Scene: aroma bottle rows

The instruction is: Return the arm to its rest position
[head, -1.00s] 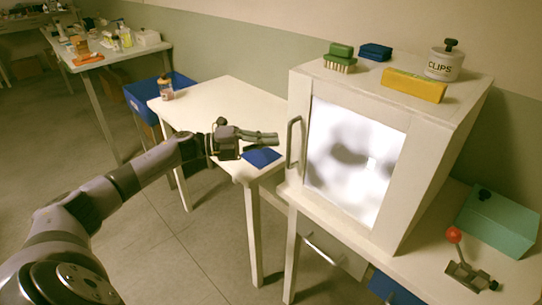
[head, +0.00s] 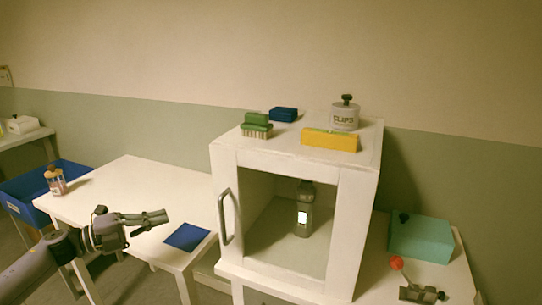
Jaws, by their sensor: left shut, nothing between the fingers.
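My left gripper (head: 153,219) reaches in from the left over the white table. Its fingers are together with nothing between them, pointing right, a little left of a flat blue square (head: 187,236). Whether it touches the table is hard to tell. My left arm (head: 38,262) comes in from the lower left corner. My right gripper is out of view.
A white cabinet (head: 225,160) with a handle (head: 225,216) stands right of the table; a grey upright thing (head: 304,212) shows through its front. On top are a brush (head: 256,125), a yellow block (head: 330,140) and a clips jar (head: 345,115). A small bottle (head: 55,180) stands at the table's left.

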